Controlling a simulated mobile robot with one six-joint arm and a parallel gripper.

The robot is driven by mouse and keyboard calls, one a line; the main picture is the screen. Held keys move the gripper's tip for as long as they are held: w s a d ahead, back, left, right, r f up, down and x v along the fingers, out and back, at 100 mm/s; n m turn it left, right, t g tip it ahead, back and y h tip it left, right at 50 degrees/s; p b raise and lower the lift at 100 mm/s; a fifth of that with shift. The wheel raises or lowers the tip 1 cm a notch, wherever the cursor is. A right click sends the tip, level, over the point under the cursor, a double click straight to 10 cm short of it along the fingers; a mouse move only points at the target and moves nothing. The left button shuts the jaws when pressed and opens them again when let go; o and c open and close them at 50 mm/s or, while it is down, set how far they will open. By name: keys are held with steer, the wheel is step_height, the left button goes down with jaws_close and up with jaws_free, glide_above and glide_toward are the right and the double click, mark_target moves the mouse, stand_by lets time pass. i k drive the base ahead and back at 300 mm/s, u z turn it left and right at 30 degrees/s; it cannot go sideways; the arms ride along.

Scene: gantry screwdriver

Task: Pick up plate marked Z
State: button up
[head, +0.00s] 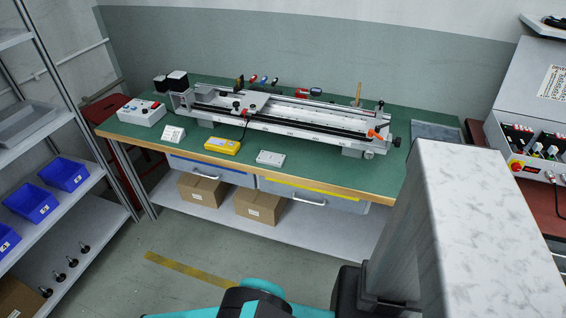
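No letter Z is readable at this size, so I cannot tell which thing is the plate marked Z. A small grey plate-like block (271,158) lies near the front edge of the green-topped workbench (330,177). A small white tile with dark marks (172,133) stands further left on the bench; its marks are too small to read. Part of my teal and black arm shows at the bottom edge. My gripper is not in view.
A long rail machine (290,116) fills the bench's back. A yellow device (222,145) and a white control box (142,112) lie left of the grey block. A shelf with blue bins (66,174) stands left, a grey cabinet (535,100) right. Floor before the bench is clear.

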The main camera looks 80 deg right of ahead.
mark_target(265, 157)
steer(key=u, duration=0.2)
steer(key=k, duration=0.55)
steer(key=u, duration=0.65)
steer(key=k, duration=1)
steer(key=z, duration=0.15)
steer(key=i, duration=0.95)
steer(key=u, duration=0.1)
